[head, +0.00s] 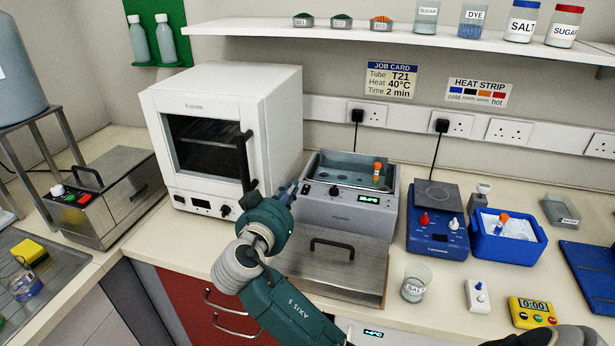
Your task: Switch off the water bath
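The water bath (345,212) is a grey box with an open top and water inside, behind the middle of the bench. Its small green display (370,199) is lit, and a dark knob (333,191) sits on its front panel. An orange-capped tube (377,172) stands in the bath.
A metal lid (318,262) with a black handle lies in front of the bath. A white oven (265,120) stands close on the left. A blue hotplate (438,238), an ice tub (508,246), a beaker (415,284) and a yellow timer (532,312) stand to the right.

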